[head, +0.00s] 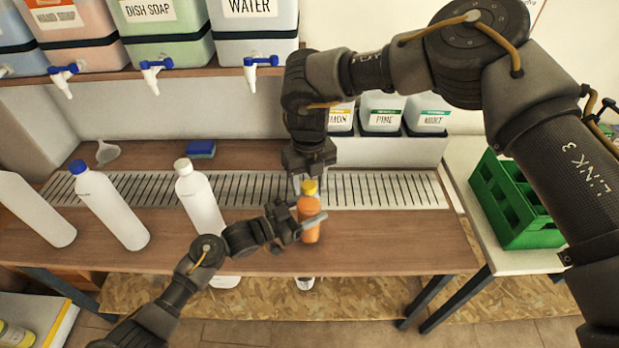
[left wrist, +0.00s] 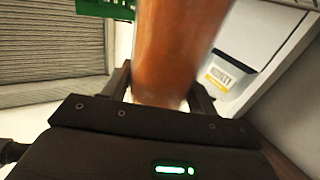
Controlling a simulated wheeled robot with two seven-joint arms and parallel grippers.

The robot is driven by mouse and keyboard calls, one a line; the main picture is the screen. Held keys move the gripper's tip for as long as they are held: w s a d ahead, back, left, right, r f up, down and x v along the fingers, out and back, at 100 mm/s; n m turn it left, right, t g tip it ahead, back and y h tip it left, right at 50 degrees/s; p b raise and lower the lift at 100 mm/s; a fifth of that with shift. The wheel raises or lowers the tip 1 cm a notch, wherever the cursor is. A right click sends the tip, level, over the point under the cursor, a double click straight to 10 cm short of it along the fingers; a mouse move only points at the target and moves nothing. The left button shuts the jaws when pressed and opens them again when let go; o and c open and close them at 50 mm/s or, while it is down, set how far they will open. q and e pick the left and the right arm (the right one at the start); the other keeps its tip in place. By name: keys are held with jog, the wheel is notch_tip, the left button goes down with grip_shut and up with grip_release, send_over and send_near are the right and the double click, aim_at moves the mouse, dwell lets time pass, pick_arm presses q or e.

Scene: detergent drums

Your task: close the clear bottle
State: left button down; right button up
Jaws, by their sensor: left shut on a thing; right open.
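The clear bottle (head: 309,205), filled with orange liquid, stands upright near the front of the wooden table. A yellow cap (head: 309,187) is at its top; I cannot tell how tightly it sits. My left gripper (head: 308,228) is shut on the bottle's body from the left and front. In the left wrist view the orange bottle body (left wrist: 175,55) is between the fingers, its top out of frame. My right gripper (head: 308,178) is open, pointing down from above right at the cap. Its fingertips are close to the cap; contact is unclear.
White bottles stand to the left, one with a blue cap (head: 77,167). A metal drain grate (head: 385,190) runs behind. A blue sponge (head: 201,148) and clear scoop (head: 107,152) lie at the back. Drums with taps stand on the shelf above. A green crate (head: 510,200) is right.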

jog(key=c, duration=1)
jog(key=o, duration=1.1)
notch_tip(320, 180, up, 12)
jog(key=shift+r, duration=0.1)
pick_arm(q)
jog(key=shift+c, duration=1.8)
grip_release()
